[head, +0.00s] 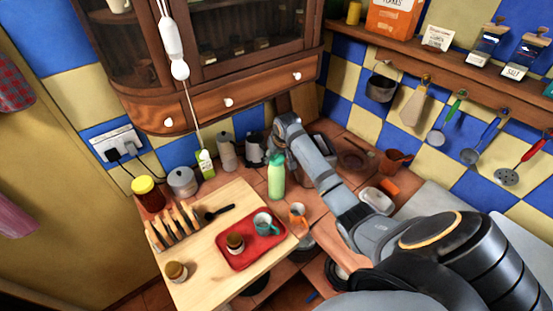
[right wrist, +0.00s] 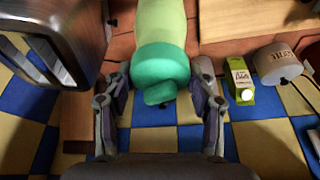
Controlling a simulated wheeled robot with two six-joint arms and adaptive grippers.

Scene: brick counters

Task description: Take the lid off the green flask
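The green flask (head: 276,182) stands upright on the brick counter, just behind the wooden board's right corner. Its darker green lid (right wrist: 161,64) is on its top. My right gripper (head: 278,146) is at the top of the flask in the head view. In the right wrist view, the fingers of my right gripper (right wrist: 162,75) are spread on either side of the lid, with a narrow gap showing at each side. The pale green flask body (right wrist: 161,22) shows beyond the lid. My left gripper is not in view.
A red tray (head: 262,254) with a teal mug (head: 264,224) and a jar lies on the wooden board (head: 205,287). A green carton (head: 205,165) and moka pot (head: 227,152) stand left of the flask. An orange mug (head: 297,213) is near it. A toaster (right wrist: 50,40) is close beside my gripper.

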